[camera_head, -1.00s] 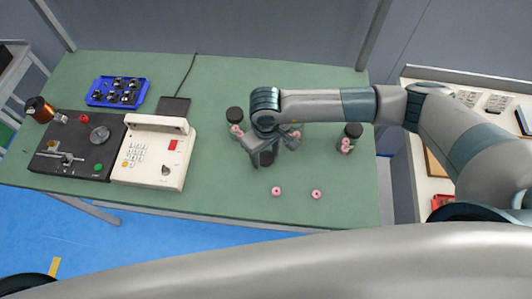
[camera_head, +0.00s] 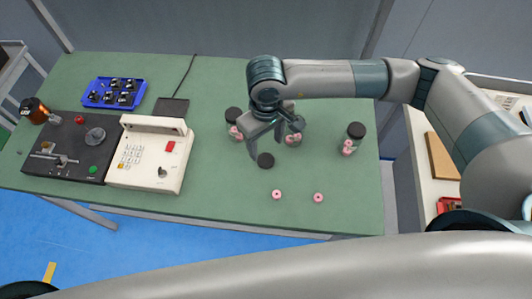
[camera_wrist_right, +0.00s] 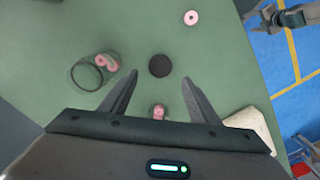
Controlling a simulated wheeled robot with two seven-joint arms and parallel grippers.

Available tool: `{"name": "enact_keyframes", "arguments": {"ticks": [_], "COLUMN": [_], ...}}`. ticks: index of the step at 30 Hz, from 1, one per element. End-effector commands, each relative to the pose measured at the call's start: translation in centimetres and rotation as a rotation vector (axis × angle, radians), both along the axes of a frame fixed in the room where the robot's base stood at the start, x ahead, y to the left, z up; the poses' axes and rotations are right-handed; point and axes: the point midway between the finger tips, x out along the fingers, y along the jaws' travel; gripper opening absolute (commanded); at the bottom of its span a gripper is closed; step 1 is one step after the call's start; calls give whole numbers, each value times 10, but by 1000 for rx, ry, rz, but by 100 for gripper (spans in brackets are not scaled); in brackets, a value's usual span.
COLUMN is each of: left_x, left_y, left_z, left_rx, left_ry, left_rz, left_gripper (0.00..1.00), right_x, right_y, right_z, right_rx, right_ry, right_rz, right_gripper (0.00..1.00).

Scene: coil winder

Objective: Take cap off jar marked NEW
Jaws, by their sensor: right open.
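A round black cap (camera_head: 265,160) lies on the green table, and it also shows in the right wrist view (camera_wrist_right: 160,65). Behind it, partly hidden by my gripper, stands a clear jar (camera_head: 293,138) with pink rings; the right wrist view shows its open rim (camera_wrist_right: 84,76). Two more jars with black caps stand on the table, a left jar (camera_head: 234,117) and a right jar (camera_head: 355,133). I cannot read any label. My right gripper (camera_head: 276,142) is open and empty above the black cap.
Two loose pink rings, one left (camera_head: 277,194) and one right (camera_head: 318,197), lie near the front edge. A cream keypad machine (camera_head: 150,157), a black winder (camera_head: 65,148) and a blue tray (camera_head: 113,92) fill the left side. The front right is clear.

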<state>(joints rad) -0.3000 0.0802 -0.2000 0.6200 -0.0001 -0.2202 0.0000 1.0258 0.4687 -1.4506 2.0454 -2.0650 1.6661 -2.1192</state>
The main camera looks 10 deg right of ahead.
Motion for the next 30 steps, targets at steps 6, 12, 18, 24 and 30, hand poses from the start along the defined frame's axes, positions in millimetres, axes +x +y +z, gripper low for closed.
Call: {"name": "enact_keyframes", "arguments": {"ticks": [6,12,18,24,30], "left_x": [0,0,0,0,0], "left_y": [0,0,0,0,0], "left_z": [-17,-21,-21,-21,-21], "left_rx": [0,0,0,0,0], "left_ry": [0,0,0,0,0], "left_rz": [0,0,0,0,0], "left_gripper": [64,64,64,64,64], "right_x": [1,0,0,0,0], "right_y": [0,0,0,0,0], "right_z": [31,46,48,48,48], "right_rx": [1,-1,0,0,0], "right_ry": [-3,0,1,1,1], "right_rz": [1,1,1,0,0], "right_gripper": [56,56,56,56,56]}}
